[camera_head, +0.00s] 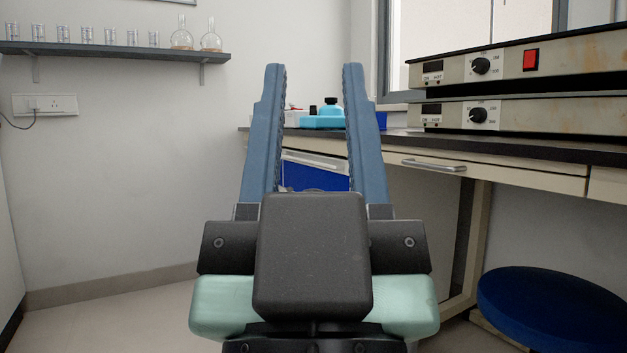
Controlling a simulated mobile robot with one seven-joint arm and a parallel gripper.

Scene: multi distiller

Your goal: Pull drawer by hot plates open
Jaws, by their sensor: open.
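Two hot plates (521,109), stacked, with dials and a red switch, stand on the dark counter at the right. Below them is a closed cream drawer (540,176) with a metal handle (433,165) near its left end. My gripper (314,68) is in the middle of the view, its two blue fingers pointing up and spread wide apart. It is open with nothing between the fingers. The handle shows to the right of the right finger, apart from it in the picture. How far the gripper is from the drawer is hard to tell.
A round blue stool (554,309) stands at the lower right, below the drawer. A turquoise item (323,118) on the counter and a blue panel (314,176) show between my fingers. A shelf with glassware (112,47) hangs on the left wall. The floor at left is clear.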

